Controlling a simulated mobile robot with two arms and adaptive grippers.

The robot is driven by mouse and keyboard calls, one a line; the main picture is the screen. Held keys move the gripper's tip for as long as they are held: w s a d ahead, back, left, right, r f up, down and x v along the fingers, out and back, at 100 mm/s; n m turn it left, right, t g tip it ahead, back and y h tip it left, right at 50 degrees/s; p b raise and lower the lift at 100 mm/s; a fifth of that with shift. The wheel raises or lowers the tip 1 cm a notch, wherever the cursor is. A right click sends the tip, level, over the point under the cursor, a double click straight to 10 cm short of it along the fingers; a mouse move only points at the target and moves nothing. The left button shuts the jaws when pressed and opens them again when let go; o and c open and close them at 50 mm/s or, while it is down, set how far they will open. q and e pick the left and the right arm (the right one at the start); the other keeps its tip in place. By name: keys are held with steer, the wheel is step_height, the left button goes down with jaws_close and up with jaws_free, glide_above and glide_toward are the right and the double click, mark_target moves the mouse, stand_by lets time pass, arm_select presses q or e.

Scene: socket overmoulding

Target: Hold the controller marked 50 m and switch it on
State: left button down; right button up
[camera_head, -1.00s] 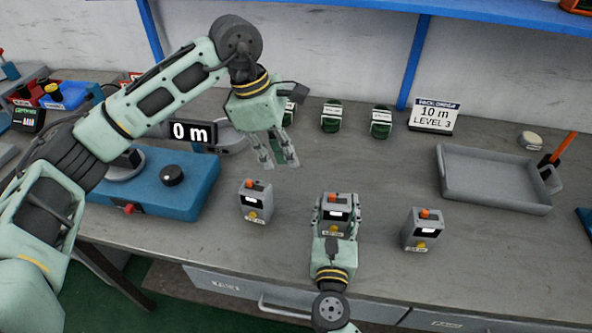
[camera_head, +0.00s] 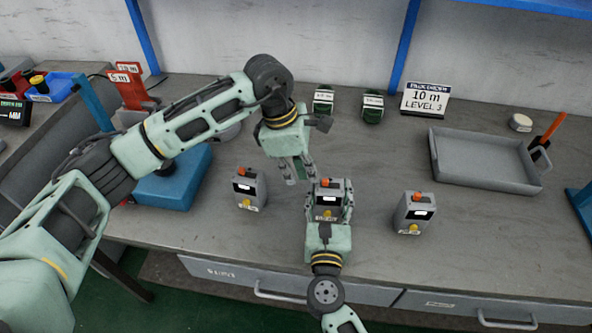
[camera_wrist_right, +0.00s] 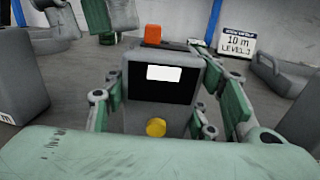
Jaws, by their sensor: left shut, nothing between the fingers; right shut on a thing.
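Three grey controllers stand in a row on the bench, each with a screen, an orange part on top and a yellow button. My right gripper (camera_head: 328,208) is shut on the middle controller (camera_head: 326,196), fingers on both its sides. In the right wrist view this controller (camera_wrist_right: 158,92) faces the camera with a lit blank white patch on its screen. Its marking is too small to read. The left controller (camera_head: 249,190) and right controller (camera_head: 414,213) stand free. My left gripper (camera_head: 300,180) is shut and empty, just behind and left of the held controller's top.
A sign reading 10 m LEVEL 3 (camera_head: 425,99) stands at the back, beside green-and-black items (camera_head: 372,106). A grey tray (camera_head: 486,186) lies at the right. A blue box (camera_head: 170,192) is partly behind my left arm. The bench between tray and controllers is clear.

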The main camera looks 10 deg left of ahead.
arm_select(q)
steer(key=d, duration=0.3)
stand_by(0.4)
steer(key=shift+a, duration=0.1)
steer(key=a+r, duration=0.6)
steer(key=r, duration=0.3)
steer(key=shift+a+r, duration=0.2)
steer(key=shift+r, duration=0.15)
steer(key=shift+s, duration=0.1)
